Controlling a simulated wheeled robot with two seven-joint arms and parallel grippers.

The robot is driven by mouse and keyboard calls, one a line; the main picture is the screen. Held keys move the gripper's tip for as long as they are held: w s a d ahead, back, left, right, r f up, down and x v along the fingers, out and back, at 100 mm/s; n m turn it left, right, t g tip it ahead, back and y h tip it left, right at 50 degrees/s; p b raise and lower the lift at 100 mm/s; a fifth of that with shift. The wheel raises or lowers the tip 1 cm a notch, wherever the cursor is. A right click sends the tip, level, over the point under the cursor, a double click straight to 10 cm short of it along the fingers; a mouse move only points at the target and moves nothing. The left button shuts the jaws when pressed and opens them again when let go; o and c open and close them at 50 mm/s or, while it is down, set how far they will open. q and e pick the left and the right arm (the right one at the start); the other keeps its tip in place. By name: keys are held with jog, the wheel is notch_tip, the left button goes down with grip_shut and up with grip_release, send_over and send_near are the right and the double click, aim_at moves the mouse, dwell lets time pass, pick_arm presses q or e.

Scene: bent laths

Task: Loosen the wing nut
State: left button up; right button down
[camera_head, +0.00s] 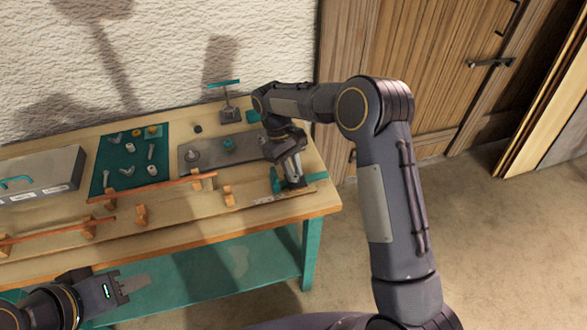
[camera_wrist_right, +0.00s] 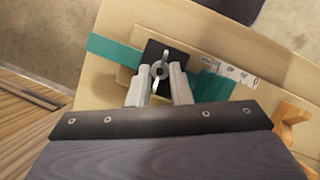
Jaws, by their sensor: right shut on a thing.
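The wing nut (camera_wrist_right: 159,72) is a small grey metal piece with two wings on a dark square plate (camera_wrist_right: 152,54), seen in the right wrist view. My right gripper (camera_wrist_right: 158,88) is shut on the wing nut, with a pale finger on each side of it. In the head view my right gripper (camera_head: 293,180) reaches down at the right end of the workbench, and the nut is hidden there. My left gripper (camera_head: 122,290) is in front of the bench at lower left, with its fingers apart and nothing between them.
The workbench (camera_head: 180,225) carries bent laths on wooden blocks, including one long lath (camera_head: 150,189). A teal mat (camera_head: 135,180) with small hardware, a grey metal box (camera_head: 40,175) and a grey plate (camera_head: 205,157) lie behind. A teal-topped stand (camera_head: 228,100) is at the back.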

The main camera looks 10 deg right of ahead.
dwell(0.3)
jog(key=c, duration=1.3)
grip_release()
jog(key=shift+c, duration=0.2)
jog(key=v, duration=0.7)
jog(key=shift+r+b, duration=0.35)
jog(key=shift+b, duration=0.05)
jog(key=shift+w+a, duration=0.1)
jog(key=shift+a, duration=0.05)
